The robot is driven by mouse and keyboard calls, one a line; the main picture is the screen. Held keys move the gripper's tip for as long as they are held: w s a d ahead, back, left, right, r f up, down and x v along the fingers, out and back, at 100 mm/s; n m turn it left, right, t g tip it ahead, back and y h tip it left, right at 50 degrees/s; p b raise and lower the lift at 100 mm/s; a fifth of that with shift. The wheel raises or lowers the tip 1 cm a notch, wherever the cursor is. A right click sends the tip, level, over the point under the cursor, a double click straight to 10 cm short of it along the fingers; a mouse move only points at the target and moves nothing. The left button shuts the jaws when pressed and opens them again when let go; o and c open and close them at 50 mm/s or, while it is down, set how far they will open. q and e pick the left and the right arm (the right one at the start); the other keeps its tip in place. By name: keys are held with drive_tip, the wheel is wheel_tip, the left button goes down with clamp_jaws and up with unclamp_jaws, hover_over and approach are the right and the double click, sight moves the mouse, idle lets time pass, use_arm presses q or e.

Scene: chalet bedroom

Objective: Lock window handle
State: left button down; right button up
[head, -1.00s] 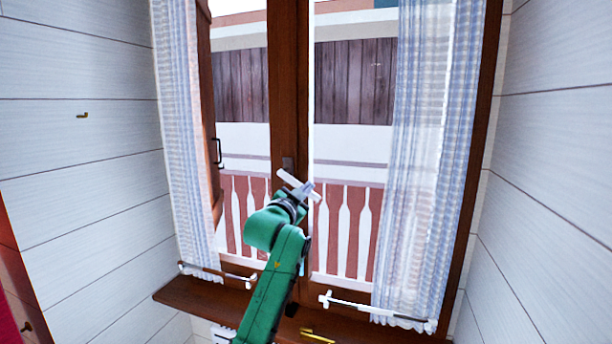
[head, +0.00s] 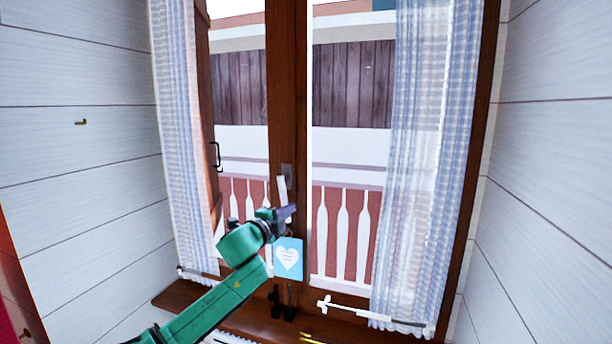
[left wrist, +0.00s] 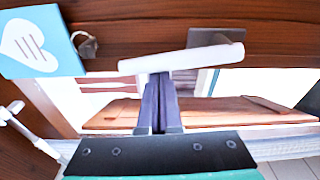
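The white window handle (head: 283,189) sits on a metal plate (head: 287,169) on the brown middle frame post. In the head view it hangs nearly straight down, slightly tilted. In the left wrist view the handle (left wrist: 190,60) is a white bar across the picture, with the plate (left wrist: 217,36) behind one end. My left gripper (head: 290,211) is at the handle's lower end. My right gripper is out of view.
A blue card with a white heart (head: 288,258) hangs on the post just below my left gripper. Checked curtains hang at the left (head: 180,130) and right (head: 430,150). A brown sill (head: 180,297) runs below the window.

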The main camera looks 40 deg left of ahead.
use_arm(q)
drive_tip(key=shift+s+a+f+m, duration=0.15)
drive_tip(key=shift+a+m, duration=0.35)
drive_tip(key=shift+m, duration=0.1)
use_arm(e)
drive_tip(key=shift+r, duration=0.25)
